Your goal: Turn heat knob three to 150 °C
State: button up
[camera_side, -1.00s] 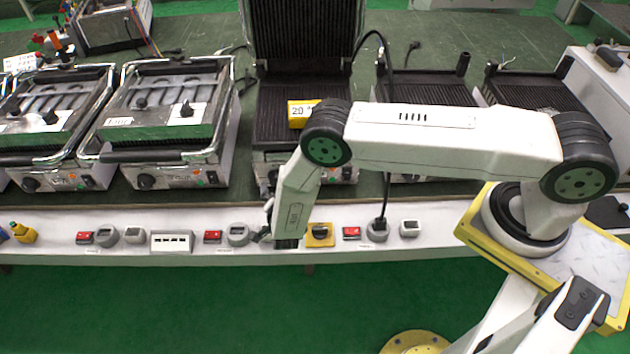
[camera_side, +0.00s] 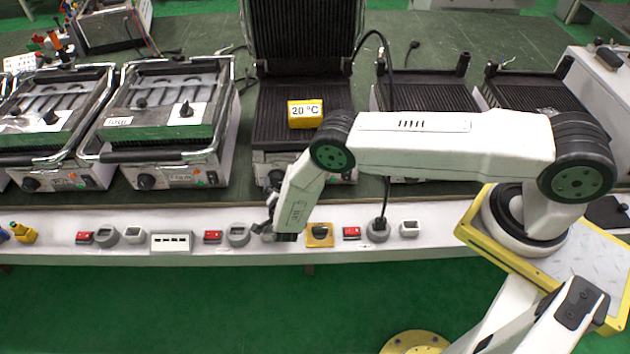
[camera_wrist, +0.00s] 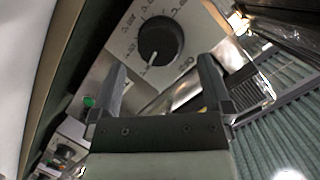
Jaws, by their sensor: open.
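A round black heat knob (camera_wrist: 160,40) with a white pointer mark sits on a light panel with a printed dial in the wrist view. The mark points down and slightly left; the dial numbers are too blurred to read. My gripper (camera_wrist: 162,68) is open, its two fingers apart below the knob in the picture, with nothing between the tips. In the side view my gripper (camera_side: 268,222) is low in front of the open middle grill (camera_side: 275,135). A yellow block (camera_side: 305,113) reading "20 °C" rests on that grill's ribbed plate.
Two more grills (camera_side: 165,115) stand at left, and ribbed plates (camera_side: 425,92) at right. A white ledge along the bench front carries red switches (camera_side: 213,237), grey sockets and a yellow-and-black switch (camera_side: 319,235). A black cable (camera_side: 386,190) hangs right of my gripper.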

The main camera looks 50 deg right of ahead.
aim_at(278, 183)
jog(key=shift+x, duration=1.65)
jog(key=c, duration=1.3)
jog(key=shift+o, duration=0.2)
jog(key=shift+s, duration=0.1)
jog(key=shift+m, duration=0.3)
jog(key=m+t, duration=0.1)
jog(key=m, duration=0.2)
jog(key=shift+s+d+f+t+y, duration=0.1)
jog(key=shift+f+t+y, duration=0.05)
jog(key=shift+t+y, duration=0.25)
jog(key=shift+m+t, duration=0.7)
jog(key=shift+m, duration=1)
